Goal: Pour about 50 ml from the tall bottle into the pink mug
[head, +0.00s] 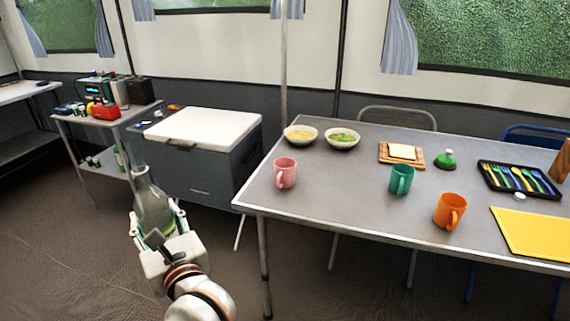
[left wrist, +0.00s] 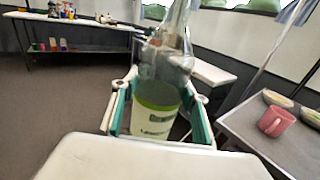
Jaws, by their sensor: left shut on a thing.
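The tall bottle (head: 153,206) is clear, with a pale green label that shows in the left wrist view (left wrist: 155,112). My left gripper (head: 157,228) is shut on the bottle's lower body and holds it about upright, in the air left of the table. The pink mug (head: 285,173) stands upright near the table's left end, right of the bottle and apart from it. It also shows at the right of the left wrist view (left wrist: 276,122). The mug's inside is mostly hidden. My right gripper is not in view.
The grey table (head: 340,195) also bears two bowls (head: 342,139), a green mug (head: 401,180), an orange mug (head: 449,211), a cutlery tray (head: 520,180) and a yellow board (head: 535,234). A white-lidded cooler (head: 205,127) stands behind the bottle. The tabletop around the pink mug is clear.

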